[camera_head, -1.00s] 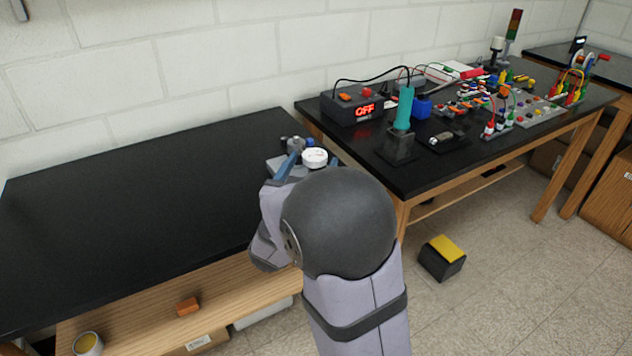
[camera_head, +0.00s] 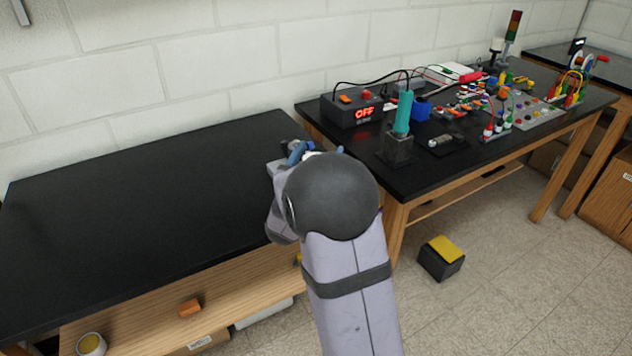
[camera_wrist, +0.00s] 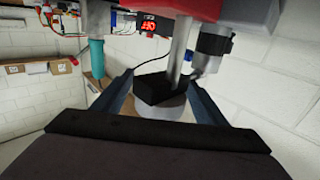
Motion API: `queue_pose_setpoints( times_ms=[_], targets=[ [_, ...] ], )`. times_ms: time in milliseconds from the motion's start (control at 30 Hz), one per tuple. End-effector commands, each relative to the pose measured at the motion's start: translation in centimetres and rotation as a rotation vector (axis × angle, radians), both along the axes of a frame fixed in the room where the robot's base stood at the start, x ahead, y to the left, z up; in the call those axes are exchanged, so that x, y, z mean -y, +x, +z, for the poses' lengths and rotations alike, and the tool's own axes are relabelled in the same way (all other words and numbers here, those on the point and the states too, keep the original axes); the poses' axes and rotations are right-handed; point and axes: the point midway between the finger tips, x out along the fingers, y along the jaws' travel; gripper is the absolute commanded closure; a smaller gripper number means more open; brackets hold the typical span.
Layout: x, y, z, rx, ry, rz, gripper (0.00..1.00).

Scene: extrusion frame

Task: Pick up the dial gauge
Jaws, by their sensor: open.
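The dial gauge (camera_head: 312,154) is a pale round thing at the black table's right end, mostly hidden behind my wrist in the head view. In the wrist view a grey round body (camera_wrist: 172,108), likely the gauge, sits between my fingers with a black block (camera_wrist: 158,87) and a silver rod (camera_wrist: 179,50) beside it. My gripper (camera_head: 318,151) has its blue fingers on either side of it. In the wrist view my gripper (camera_wrist: 160,79) is open, with gaps visible beside the round body; I cannot tell whether either finger touches it.
A grey cylinder (camera_wrist: 212,45) and a red part (camera_wrist: 185,8) stand close by in the wrist view. The black table (camera_head: 130,205) is bare to the left. The right table holds a power supply (camera_head: 352,108), a teal-handled tool (camera_head: 403,113) and wired boards.

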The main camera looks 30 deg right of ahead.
Motion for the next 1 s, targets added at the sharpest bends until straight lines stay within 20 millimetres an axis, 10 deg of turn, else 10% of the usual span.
queue_pose_setpoints(
  times_ms=[300, 567, 1000],
  targets=[
    [0.3, 0.3, 0.0, 0.0, 0.0, 0.001, 0.37],
    [0.3, 0.3, 0.0, 0.001, 0.001, 0.001, 0.99],
    [0.3, 0.3, 1.0, 0.007, -0.001, 0.0, 1.0]
  ],
)
